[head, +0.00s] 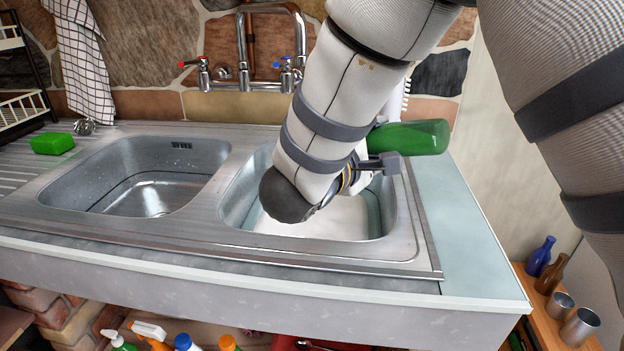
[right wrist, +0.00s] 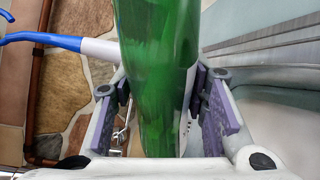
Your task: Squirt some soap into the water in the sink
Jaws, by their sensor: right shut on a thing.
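A green bottle (head: 418,137) lies nearly horizontal above the back right of the right sink basin (head: 232,205), its rounded end to the right. My right gripper (head: 375,165) is shut on the bottle, mostly hidden behind my arm in the head view. In the right wrist view, the green bottle (right wrist: 158,70) stands between the two finger pads. The bottle's other end is hidden. A pale, whitish surface (head: 335,218) shows in the right basin, partly covered by my arm. My left gripper is not in view.
The left basin (head: 150,190) looks empty. A tap with red and blue handles (head: 245,70) stands behind the basins. A green sponge (head: 52,143) is at the left. A blue-and-white brush (right wrist: 60,42) shows near the bottle. Bottles and metal cups (head: 580,327) are at lower right.

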